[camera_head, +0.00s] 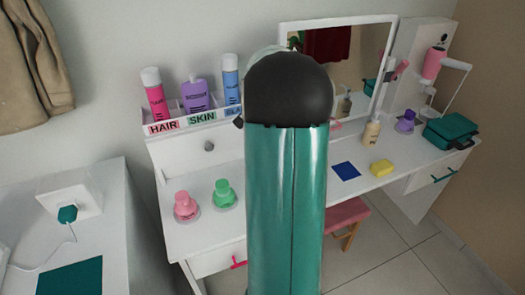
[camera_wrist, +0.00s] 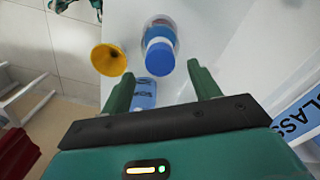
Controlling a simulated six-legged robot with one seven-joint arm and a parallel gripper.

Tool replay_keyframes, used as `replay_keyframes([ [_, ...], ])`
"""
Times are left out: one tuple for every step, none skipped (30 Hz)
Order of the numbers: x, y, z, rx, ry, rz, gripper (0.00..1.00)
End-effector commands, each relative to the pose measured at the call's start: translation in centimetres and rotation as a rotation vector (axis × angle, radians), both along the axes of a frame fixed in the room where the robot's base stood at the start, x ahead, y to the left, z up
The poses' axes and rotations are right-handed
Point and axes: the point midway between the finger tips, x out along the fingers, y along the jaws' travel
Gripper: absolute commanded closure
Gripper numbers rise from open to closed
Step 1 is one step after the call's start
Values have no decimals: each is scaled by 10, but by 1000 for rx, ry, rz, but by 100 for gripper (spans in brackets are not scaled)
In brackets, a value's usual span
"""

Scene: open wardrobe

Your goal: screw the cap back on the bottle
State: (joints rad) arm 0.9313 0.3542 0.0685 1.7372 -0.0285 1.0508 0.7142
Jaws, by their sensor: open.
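In the wrist view, my gripper (camera_wrist: 160,71) is open, with its two green fingers spread apart. A short bottle with a blue round top (camera_wrist: 160,58) stands in a clear round holder on the white table, between and just beyond the fingertips. I cannot tell whether its top is a separate cap or how far below the fingers it is. A light blue piece with dark marks (camera_wrist: 143,94) shows between the fingers, partly hidden by my gripper. In the head view, my arm hides the gripper and this bottle.
A yellow funnel (camera_wrist: 108,60) is beside the left finger. Pink (camera_head: 185,206) and green (camera_head: 224,194) bottles stand at the table's left. A labelled tray (camera_head: 190,127) holds several bottles behind them. A mirror (camera_head: 340,65), blue cloth (camera_head: 346,170) and yellow sponge (camera_head: 382,168) are rightward.

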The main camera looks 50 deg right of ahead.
Motion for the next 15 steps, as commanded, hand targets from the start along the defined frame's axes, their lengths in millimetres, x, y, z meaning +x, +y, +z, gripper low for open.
replay_keyframes([
  [1, 0, 13, -4, -4, 1, 38],
  [1, 0, 20, -3, -3, 1, 38],
  [1, 0, 29, -4, -4, 0, 38],
  [1, 0, 36, -3, -4, -1, 38],
  [1, 0, 42, -3, -4, -1, 38],
  [1, 0, 51, -3, -3, 0, 38],
  [1, 0, 57, -3, -3, 0, 38],
  [1, 0, 63, -3, -3, 0, 38],
  [1, 0, 70, -2, -3, 0, 38],
  [1, 0, 75, -2, -3, -1, 38],
  [0, 0, 80, -2, -2, -1, 38],
  [0, 0, 85, -1, -1, -1, 38],
  [0, 0, 88, -1, -1, -1, 38],
  [1, 0, 91, -1, -2, 0, 38],
  [1, 0, 93, 0, -1, 0, 38],
])
